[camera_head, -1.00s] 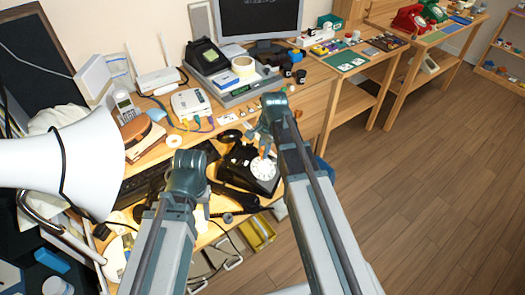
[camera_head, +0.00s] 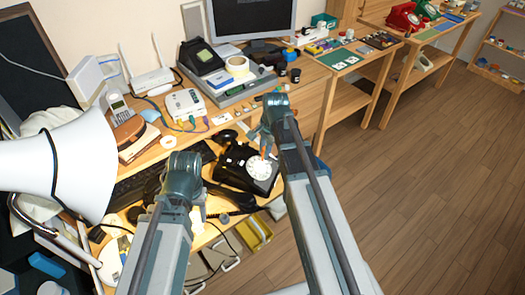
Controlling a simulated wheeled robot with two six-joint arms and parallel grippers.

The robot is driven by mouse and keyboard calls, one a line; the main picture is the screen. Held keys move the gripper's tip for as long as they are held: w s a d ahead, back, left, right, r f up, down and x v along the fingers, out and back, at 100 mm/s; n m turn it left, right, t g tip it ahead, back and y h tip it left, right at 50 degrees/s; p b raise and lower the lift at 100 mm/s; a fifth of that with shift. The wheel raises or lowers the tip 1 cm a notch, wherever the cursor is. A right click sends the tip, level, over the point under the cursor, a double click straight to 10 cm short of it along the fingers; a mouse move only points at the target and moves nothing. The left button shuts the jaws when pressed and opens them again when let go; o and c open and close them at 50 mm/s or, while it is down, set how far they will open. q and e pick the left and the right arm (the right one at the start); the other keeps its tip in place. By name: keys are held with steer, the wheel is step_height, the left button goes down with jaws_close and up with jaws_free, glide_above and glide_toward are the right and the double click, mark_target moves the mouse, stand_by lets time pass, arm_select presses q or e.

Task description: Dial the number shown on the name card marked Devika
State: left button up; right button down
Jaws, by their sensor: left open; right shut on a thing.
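A black dial phone (camera_head: 232,176) with a white round dial (camera_head: 258,170) stands on the wooden desk. A black handset (camera_head: 232,198) appears to lie in front of its body. My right gripper (camera_head: 265,148) is just above the dial's far edge, shut on a small orange thing (camera_head: 263,155) that points down at the dial; I cannot tell whether it touches. My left gripper (camera_head: 198,214) is open, left of the handset and partly hidden by its own wrist. I cannot make out a card marked Devika or any readable number.
A white lamp shade (camera_head: 55,165) fills the left. A keyboard (camera_head: 140,185), a cordless phone (camera_head: 117,105) and a grey device (camera_head: 232,85) crowd the desk. Further tables on the right hold a red phone (camera_head: 402,18). The floor on the right is clear.

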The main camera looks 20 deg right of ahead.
steer(key=shift+s+d+f, duration=0.1)
steer(key=shift+d, duration=0.1)
steer(key=shift+s+f, duration=0.1)
steer(key=shift+s+d+f, duration=0.15)
steer(key=shift+s+d, duration=0.15)
steer(key=shift+s, duration=0.05)
steer(key=shift+s+d+r+p, duration=0.1)
steer(key=shift+d+r+p, duration=0.05)
steer(key=shift+r+p, duration=0.25)
steer(key=shift+s+d+r+p, duration=0.15)
steer(key=shift+r+p, duration=0.1)
steer(key=shift+r, duration=0.25)
steer(key=shift+a, duration=0.1)
steer(key=shift+a+r+p, duration=0.35)
steer(key=shift+a, duration=0.5)
steer(key=shift+a+r+p, duration=0.4)
steer(key=shift+a, duration=0.5)
steer(key=shift+a+r+p, duration=0.35)
steer(key=shift+a, duration=0.5)
steer(key=shift+f, duration=0.1)
